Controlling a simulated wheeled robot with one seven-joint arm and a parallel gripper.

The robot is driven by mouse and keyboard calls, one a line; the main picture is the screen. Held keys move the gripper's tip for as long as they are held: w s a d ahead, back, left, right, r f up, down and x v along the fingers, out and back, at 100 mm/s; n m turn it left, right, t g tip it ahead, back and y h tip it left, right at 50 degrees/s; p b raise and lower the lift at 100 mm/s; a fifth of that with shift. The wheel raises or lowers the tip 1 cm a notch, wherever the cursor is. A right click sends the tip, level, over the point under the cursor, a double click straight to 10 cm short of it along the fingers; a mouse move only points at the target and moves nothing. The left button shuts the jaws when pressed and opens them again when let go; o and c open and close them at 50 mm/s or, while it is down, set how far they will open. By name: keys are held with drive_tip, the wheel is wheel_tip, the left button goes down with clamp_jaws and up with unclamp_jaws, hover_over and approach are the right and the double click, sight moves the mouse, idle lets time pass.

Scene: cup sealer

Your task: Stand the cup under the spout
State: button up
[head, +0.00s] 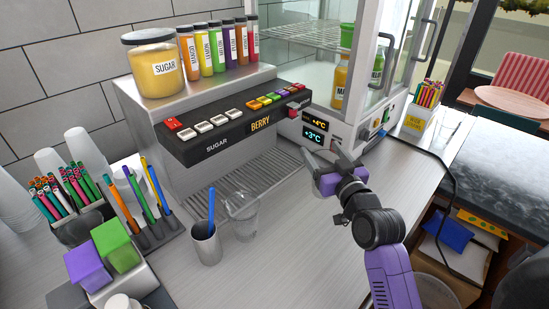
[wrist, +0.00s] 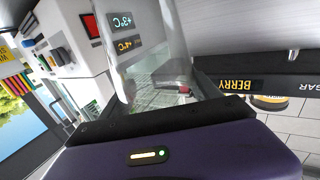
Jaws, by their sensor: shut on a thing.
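My gripper (head: 322,174) is shut on a clear see-through cup (wrist: 152,52), which fills the middle of the wrist view. In the head view the held cup is hard to make out against the grey fingers. The gripper is in front of the display cabinet, right of the dispenser. The steel dispenser (head: 130,112) has a black button panel (head: 232,130) marked SUGAR and BERRY. A slotted drip tray (head: 255,181) lies below the panel. No spout shows clearly; the panel overhangs that space. Another clear cup (head: 242,218) stands at the tray's front edge.
A grey holder with a blue stick (head: 206,242) stands beside the second clear cup. The glass cabinet (head: 347,131) stands behind my gripper. The counter (head: 290,250) in front is clear.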

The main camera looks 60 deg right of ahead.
drive_tip(key=w+a+f+n+t+y, duration=0.1)
drive_tip(key=w+a+f, duration=0.15)
drive_tip(key=w, duration=0.45)
drive_tip(key=f+b+x, duration=0.2)
drive_tip(key=f+x, duration=0.1)
drive_tip(key=x, duration=1.4)
drive_tip(key=shift+w+b, duration=0.35)
drive_tip(key=shift+w, duration=0.1)
drive_tip(key=shift+f, duration=0.2)
drive_tip(key=shift+f, duration=0.15)
drive_tip(key=o, duration=1.4)
